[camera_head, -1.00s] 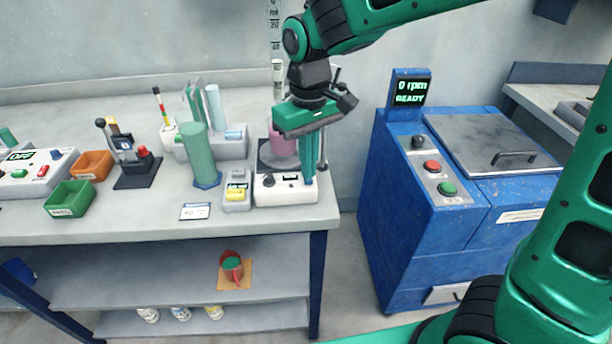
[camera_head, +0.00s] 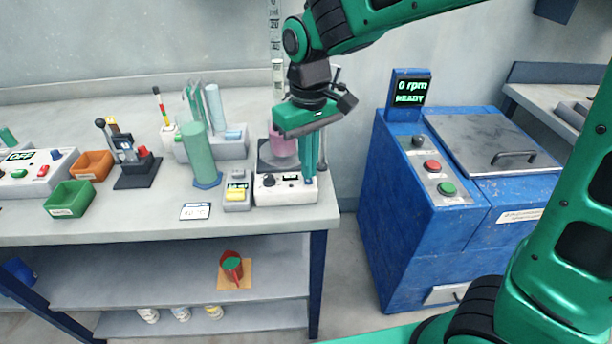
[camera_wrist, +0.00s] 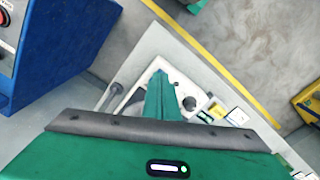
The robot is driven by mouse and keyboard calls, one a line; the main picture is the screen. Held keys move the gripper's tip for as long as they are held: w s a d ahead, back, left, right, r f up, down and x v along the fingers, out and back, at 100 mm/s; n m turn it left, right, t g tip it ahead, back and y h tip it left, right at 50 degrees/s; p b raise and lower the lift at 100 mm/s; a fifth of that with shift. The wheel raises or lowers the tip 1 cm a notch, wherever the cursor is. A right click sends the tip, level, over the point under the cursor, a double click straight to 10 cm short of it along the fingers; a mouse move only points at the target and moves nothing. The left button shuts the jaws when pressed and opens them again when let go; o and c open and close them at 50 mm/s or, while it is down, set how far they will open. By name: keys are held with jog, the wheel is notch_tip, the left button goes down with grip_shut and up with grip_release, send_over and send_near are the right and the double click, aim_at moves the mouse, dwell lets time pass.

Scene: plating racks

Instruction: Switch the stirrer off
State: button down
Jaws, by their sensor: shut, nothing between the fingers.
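The stirrer (camera_head: 283,194) is a white box with a dark top plate at the right front of the bench. Its front has a round dark knob (camera_head: 268,181) on the left and a small dark window beside it. A pink vessel (camera_head: 279,143) stands on the plate, partly hidden by my arm. My gripper (camera_head: 309,181) points down, shut and empty, with its tips at the right end of the stirrer's front; I cannot tell whether they touch it. In the wrist view the fingers (camera_wrist: 158,82) lie over the white stirrer body, with the knob (camera_wrist: 189,103) beside them.
A grey box with a yellow label (camera_head: 237,195) and a small card (camera_head: 195,211) stand left of the stirrer. A green cylinder (camera_head: 197,155) rises behind them. A blue machine (camera_head: 385,200) reading "0 rpm READY" stands right, across a floor gap.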

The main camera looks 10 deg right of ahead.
jog(key=shift+f, duration=0.65)
dwell(0.4)
notch_tip(320, 180, up, 7)
dwell(1.0)
jog(key=s+d+f+m, duration=0.1)
jog(key=s+d+m, duration=0.25)
jog(key=d, duration=0.75)
jog(key=s+d+f+m, duration=0.1)
jog(key=s+d+m, duration=0.25)
jog(key=d, duration=0.75)
jog(key=s+d+f+m, duration=0.2)
jog(key=s+d, duration=0.2)
jog(key=s, duration=0.3)
jog(key=s+d+f+m, duration=0.2)
jog(key=s+d, duration=0.3)
jog(key=s, duration=0.2)
jog(key=shift+s+f, duration=0.2)
jog(key=shift+f, duration=0.1)
jog(key=shift+d, duration=0.1)
